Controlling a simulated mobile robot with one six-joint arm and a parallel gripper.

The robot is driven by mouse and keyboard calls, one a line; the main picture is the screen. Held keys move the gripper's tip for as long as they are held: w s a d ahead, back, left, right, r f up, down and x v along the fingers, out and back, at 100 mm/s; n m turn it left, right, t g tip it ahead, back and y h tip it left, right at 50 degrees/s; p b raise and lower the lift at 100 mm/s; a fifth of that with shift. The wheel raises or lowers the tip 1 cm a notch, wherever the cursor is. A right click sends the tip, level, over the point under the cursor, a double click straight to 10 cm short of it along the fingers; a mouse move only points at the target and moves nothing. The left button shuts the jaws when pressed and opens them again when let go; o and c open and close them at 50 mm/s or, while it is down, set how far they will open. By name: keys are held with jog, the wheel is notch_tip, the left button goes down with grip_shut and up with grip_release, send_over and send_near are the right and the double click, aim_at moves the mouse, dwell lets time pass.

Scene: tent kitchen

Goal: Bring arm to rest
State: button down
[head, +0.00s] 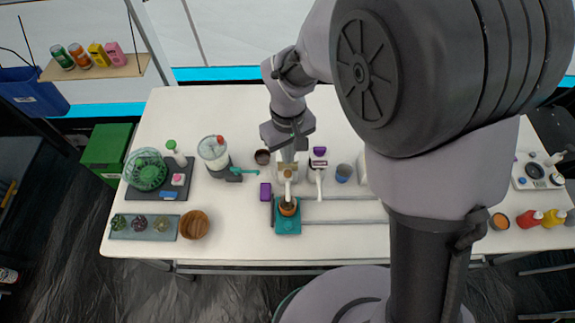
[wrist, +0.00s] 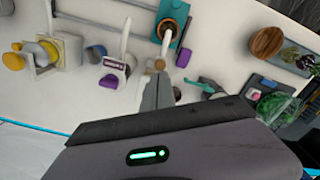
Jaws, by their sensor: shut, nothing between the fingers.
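My arm reaches over the white table (head: 240,120) from above, with its links filling the right half of the head view. My gripper (head: 288,166) points down over the middle of the table. In the wrist view its fingers (wrist: 158,80) are together with nothing between them. Just beyond the fingertips are a white handle-like piece and a small tan piece (wrist: 157,64). I cannot tell whether the fingers touch them. A teal tray (head: 288,227) with a small brown pot (head: 288,209) stands in front of the gripper.
A white-handled container (head: 319,165) and a blue-grey cup (head: 343,173) are close right of the gripper. A blender-like jar (head: 214,152), a green bowl (head: 146,170) and a wooden bowl (head: 194,225) stand left.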

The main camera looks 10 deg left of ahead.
dwell(0.3)
jog(key=d+r+m+t+y+b, duration=0.1)
jog(key=d+r+m+b, duration=0.1)
jog(key=d+r+m, duration=0.4)
jog(key=s+d+r+m+t+y+b, duration=0.1)
jog(key=s+d+r+m+t+b, duration=0.1)
jog(key=s+d+r+m+t, duration=0.2)
jog(key=s+d+r+m, duration=0.3)
jog(key=s+d+r, duration=0.3)
jog(key=s+d, duration=0.2)
jog(key=shift+s+d+t, duration=0.2)
jog(key=shift+d+t, duration=0.2)
jog(key=shift+d, duration=0.35)
